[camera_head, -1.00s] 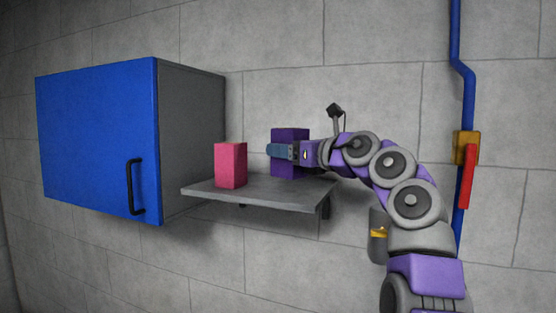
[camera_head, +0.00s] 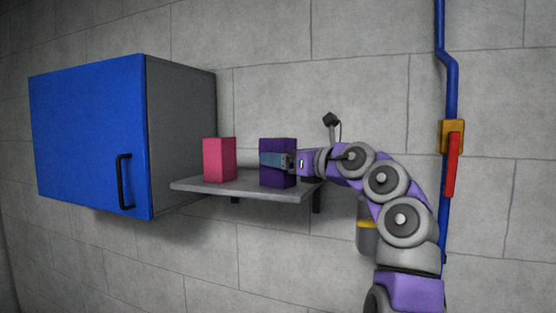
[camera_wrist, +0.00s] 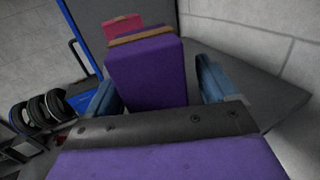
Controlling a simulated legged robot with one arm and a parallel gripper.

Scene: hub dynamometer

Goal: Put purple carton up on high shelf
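The purple carton (camera_head: 284,151) stands upright at the front of the right half of the grey wall shelf (camera_head: 208,188), and its base looks level with the shelf top. My gripper (camera_head: 272,160) reaches it from the right, with a blue finger across the carton's near side. In the wrist view the carton (camera_wrist: 148,76) is between the two blue fingers of my gripper (camera_wrist: 158,92). A gap shows between the carton and the right finger; the left finger is close beside it, contact unclear. The fingers look open around the carton.
A pink carton (camera_head: 219,160) stands on the shelf left of the purple one, with some bare shelf between. A blue cabinet (camera_head: 88,140) with a black handle hangs at the left. A blue pipe (camera_head: 452,90) with a red lever (camera_head: 453,165) runs down the right wall.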

